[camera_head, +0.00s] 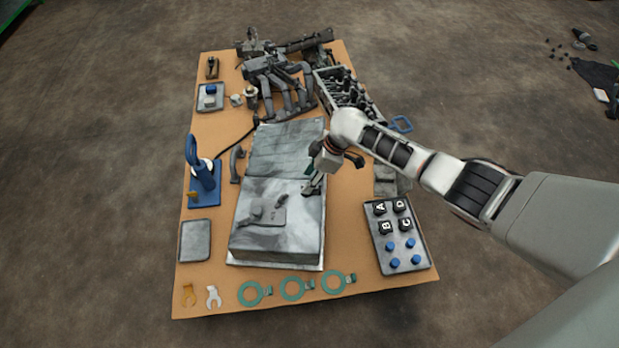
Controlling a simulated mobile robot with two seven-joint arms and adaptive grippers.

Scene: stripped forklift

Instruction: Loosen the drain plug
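A grey metal block (278,238) with a flat top sits near the middle of the tan board. A small raised plate with a knob (265,212) lies on its top; I cannot tell whether this is the drain plug. No part is clearly recognisable as the drain plug. My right gripper (333,174) reaches in from the right, over the block's right edge. Its dark green fingers look spread apart, with nothing clearly between them. One finger is close to the block's top; I cannot tell whether it touches. My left gripper is out of view.
A tray (398,240) with lettered blocks and blue pegs stands right. A blue stand (204,184) stands left. Engine parts (272,72) crowd the back.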

